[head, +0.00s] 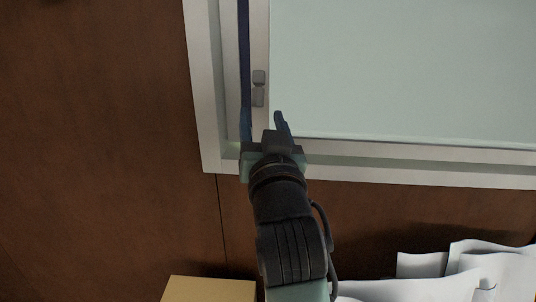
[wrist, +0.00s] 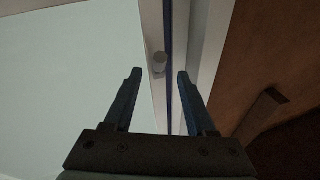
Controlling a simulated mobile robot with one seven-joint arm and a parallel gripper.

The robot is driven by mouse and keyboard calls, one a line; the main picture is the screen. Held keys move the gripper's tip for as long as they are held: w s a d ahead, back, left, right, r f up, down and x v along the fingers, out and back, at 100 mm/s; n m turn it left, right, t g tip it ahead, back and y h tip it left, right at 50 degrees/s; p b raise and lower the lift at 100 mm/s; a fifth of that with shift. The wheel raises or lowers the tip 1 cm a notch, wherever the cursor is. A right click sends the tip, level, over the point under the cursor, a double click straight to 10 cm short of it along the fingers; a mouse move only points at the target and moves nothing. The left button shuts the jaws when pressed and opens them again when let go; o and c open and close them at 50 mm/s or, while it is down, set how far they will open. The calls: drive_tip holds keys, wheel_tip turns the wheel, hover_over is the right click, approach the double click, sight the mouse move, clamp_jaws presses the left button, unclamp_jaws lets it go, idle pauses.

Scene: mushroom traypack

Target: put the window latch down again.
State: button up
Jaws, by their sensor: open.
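The window latch (head: 259,87) is a small grey piece on the left frame member of the window, standing upright along it in the head view. My gripper (head: 262,118) is open and empty, just below the latch in the head view, with one blue finger on each side of the frame member. In the wrist view my gripper (wrist: 158,75) has the latch nearer the middle of the gap. I cannot see contact with the latch.
The window frame (head: 205,90) is white, with a pale pane (head: 400,70) to the right of the latch. Brown wall panels (head: 100,130) surround it. White crumpled sheets (head: 420,288) and a tan box (head: 210,290) lie below. The space before the pane is clear.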

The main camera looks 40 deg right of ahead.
drive_tip(key=b+v, duration=0.2)
drive_tip(key=v, duration=0.5)
idle(0.4)
drive_tip(key=s+a+r+n+t+y, duration=0.1)
drive_tip(key=a+r+n+t+y, duration=0.2)
drive_tip(key=a+r, duration=0.3)
drive_tip(key=s+a+r+n+t+y, duration=0.1)
drive_tip(key=a+r+n+t+y, duration=0.2)
drive_tip(key=a, duration=1)
drive_tip(key=s+a+r+n+t+y, duration=0.1)
drive_tip(key=a+r+t+y, duration=0.3)
drive_tip(key=a+r, duration=0.5)
drive_tip(key=shift+a+r+n+t+y, duration=0.2)
drive_tip(key=shift+r+n+t+y, duration=0.25)
drive_tip(key=shift+n+y, duration=0.4)
